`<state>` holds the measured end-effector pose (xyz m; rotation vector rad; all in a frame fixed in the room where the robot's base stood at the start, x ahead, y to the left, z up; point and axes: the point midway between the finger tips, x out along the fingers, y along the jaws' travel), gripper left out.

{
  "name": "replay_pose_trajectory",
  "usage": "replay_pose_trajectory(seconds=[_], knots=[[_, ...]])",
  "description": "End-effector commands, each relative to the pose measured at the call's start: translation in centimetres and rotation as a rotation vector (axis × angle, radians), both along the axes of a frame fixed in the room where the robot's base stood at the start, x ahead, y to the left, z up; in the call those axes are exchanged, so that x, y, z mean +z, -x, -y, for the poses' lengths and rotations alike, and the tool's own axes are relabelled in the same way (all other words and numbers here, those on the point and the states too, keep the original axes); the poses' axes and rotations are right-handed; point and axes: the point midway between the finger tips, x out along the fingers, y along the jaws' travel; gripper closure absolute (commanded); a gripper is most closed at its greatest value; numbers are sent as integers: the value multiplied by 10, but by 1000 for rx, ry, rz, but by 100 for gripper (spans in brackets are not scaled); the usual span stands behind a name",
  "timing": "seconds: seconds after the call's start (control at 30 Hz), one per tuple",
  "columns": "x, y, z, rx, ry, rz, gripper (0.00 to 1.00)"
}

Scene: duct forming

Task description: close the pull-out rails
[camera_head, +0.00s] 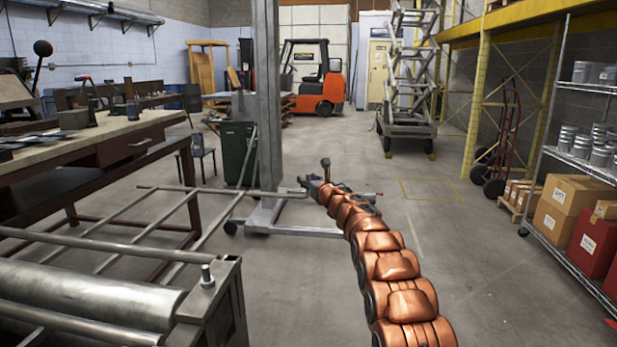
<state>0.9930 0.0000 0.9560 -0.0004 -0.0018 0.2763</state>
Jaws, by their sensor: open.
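The pull-out rails (147,232) are thin grey metal rods at the left. They stick out from the roller machine (215,300) at the lower left, away from the camera. A crossbar (225,190) joins their far ends, and its right end reaches my gripper. My gripper (312,182) is at the end of my copper-coloured arm, near the middle of the view. It is open and small in the picture. It is at the crossbar's right end, but I cannot tell whether it touches the bar or whether the bar lies between the fingers.
A workbench (130,145) stands at the left beyond the rails. A grey steel post (268,120) on a wheeled base rises behind my gripper. Shelving with boxes (575,195) lines the right side. The floor between my arm and the shelving is clear.

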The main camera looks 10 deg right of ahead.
Motion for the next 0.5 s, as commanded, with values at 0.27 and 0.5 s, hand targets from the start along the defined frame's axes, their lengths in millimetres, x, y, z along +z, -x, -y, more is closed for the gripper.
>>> replay_pose_trajectory(seconds=[0.27,0.5], knots=[[-2,-4,-1,-1,1,-2,57],[-2,-4,-1,-1,0,-2,59]])
